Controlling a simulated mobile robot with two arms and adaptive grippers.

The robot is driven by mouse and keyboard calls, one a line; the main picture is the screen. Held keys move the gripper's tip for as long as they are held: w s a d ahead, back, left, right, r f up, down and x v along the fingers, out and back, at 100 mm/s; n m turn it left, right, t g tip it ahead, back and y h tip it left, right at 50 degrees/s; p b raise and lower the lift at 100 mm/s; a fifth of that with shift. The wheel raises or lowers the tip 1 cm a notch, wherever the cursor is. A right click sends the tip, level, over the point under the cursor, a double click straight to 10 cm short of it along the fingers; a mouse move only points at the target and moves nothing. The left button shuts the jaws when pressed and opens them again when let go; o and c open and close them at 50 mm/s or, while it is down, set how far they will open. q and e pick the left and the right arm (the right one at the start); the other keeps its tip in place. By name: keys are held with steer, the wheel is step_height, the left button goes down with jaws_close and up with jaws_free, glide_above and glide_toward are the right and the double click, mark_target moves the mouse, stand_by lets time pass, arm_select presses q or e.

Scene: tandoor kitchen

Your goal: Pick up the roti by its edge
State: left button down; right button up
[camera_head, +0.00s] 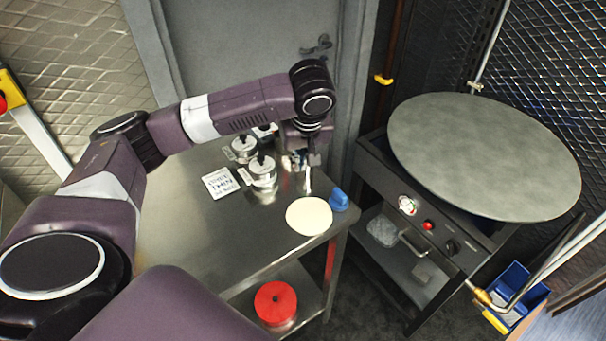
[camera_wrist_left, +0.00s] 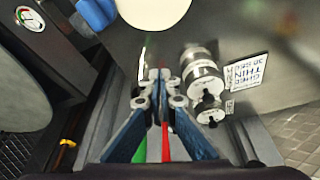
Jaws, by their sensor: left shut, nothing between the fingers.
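The roti (camera_head: 309,216) is a pale cream disc lying flat at the right end of the steel table, near its edge. In the left wrist view its near part shows as a cream shape (camera_wrist_left: 153,10) at the top edge, cut off by the frame. My left gripper (camera_head: 306,162) is above the table on the far side of the roti. In the left wrist view the left gripper (camera_wrist_left: 158,76) has its fingers together with nothing between them, apart from the roti. My right gripper is in neither view.
Steel canisters (camera_head: 263,172) and a white printed card (camera_head: 219,183) stand left of the roti. A blue object (camera_head: 338,200) sits right beside it. A large round griddle (camera_head: 484,155) on a black stand is at right. A red round object (camera_head: 276,303) is on the lower shelf.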

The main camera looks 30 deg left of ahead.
mark_target(303, 204)
arm_select(q)
steer(key=p+x, duration=0.1)
steer(key=x, duration=0.7)
steer(key=shift+w+a+f, duration=0.1)
steer(key=shift+a+f, duration=0.05)
steer(key=shift+f, duration=0.05)
steer(key=shift+s+d+f+p, duration=0.2)
steer(key=shift+s+d+p, duration=0.7)
steer(key=shift+d+p, duration=0.15)
steer(key=shift+s+d+f, duration=0.1)
steer(key=shift+s+d, duration=0.25)
steer(key=shift+d, duration=0.05)
steer(key=shift+s+d+p, duration=0.85)
steer(key=shift+d+p, duration=0.15)
steer(key=shift+p, duration=0.25)
steer(key=shift+s+d, duration=0.35)
